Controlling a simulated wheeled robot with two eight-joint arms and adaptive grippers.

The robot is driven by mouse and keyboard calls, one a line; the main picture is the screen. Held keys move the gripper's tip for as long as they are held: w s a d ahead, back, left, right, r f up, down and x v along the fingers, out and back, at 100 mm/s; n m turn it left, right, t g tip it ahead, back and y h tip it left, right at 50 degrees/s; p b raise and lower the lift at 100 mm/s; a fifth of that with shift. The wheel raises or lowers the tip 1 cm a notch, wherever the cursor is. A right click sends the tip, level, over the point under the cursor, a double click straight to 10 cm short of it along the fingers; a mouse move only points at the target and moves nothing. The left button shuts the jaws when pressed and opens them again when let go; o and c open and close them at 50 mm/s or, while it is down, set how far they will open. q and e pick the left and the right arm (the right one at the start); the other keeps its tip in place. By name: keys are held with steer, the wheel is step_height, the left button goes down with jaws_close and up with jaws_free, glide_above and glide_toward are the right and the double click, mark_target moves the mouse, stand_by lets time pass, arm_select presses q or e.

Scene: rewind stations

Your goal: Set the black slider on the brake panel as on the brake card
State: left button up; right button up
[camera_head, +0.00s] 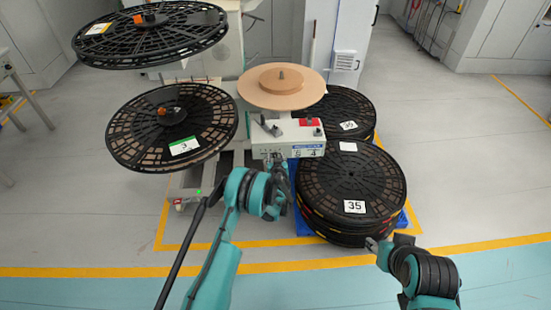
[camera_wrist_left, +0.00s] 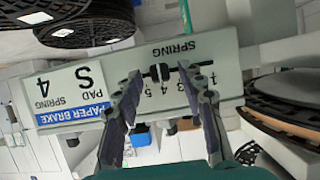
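The brake panel (camera_head: 272,148) is the front of a pale box below a tan disc. In the left wrist view the panel (camera_wrist_left: 225,50) appears upside down, with a SPRING scale numbered from 1 to 5. The black slider (camera_wrist_left: 160,72) is near the 4 mark, on a dark rod. The brake card (camera_wrist_left: 70,95) reads PAPER BRAKE, PAD S, SPRING 4; it also shows in the head view (camera_head: 308,153). My left gripper (camera_wrist_left: 160,70) is open, its fingertips on either side of the slider. My right gripper (camera_head: 371,244) is low at the right; its fingers are unclear.
A tan disc (camera_head: 281,86) sits above the panel. Black reels stand left (camera_head: 172,128) and upper left (camera_head: 150,33). A red block (camera_head: 310,122) is on the box top. The right floor is clear.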

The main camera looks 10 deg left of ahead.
arm_select(q)
steer(key=v, duration=0.7)
steer(key=shift+s, duration=0.2)
